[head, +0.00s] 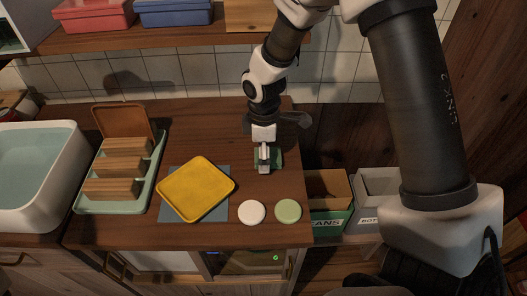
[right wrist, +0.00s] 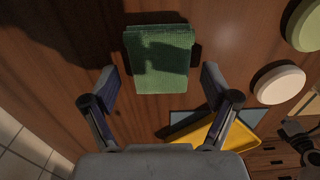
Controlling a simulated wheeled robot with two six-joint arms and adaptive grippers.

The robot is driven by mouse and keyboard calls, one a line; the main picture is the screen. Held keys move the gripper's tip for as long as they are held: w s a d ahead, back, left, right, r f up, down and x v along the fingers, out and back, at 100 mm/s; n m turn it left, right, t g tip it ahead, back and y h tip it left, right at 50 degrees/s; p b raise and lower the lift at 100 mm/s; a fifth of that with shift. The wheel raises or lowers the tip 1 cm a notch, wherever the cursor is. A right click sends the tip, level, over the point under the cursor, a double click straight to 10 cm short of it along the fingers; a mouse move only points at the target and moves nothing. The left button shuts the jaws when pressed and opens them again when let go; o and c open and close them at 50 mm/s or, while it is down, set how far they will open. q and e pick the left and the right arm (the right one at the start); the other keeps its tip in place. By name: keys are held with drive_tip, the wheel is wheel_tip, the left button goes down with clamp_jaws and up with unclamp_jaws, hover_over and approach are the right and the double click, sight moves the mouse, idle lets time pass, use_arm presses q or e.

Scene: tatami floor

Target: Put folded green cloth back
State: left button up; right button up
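The folded green cloth (head: 275,160) lies flat on the wooden counter, right of the yellow tray. My right gripper (head: 264,165) points down over it. In the right wrist view the cloth (right wrist: 160,60) lies ahead of the right gripper (right wrist: 160,80), whose fingers are spread wide with nothing between them; a shadow falls across the cloth. I cannot tell whether the fingers touch it. My left gripper does not show in the head view; a dark jointed part at the right edge of the right wrist view may belong to my left arm, but its state is unclear.
The yellow tray (head: 196,188) sits on a blue-grey mat (head: 180,210). A white disc (head: 252,212) and a green disc (head: 288,210) lie at the front edge. A rack with wooden blocks (head: 85,207) and a basin (head: 75,150) stand left. Open boxes (head: 328,187) stand right, below.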

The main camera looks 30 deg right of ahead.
drive_tip(key=shift+r, duration=0.15)
wheel_tip(320, 180, up, 12)
drive_tip(key=p, duration=0.1)
idle(1.6)
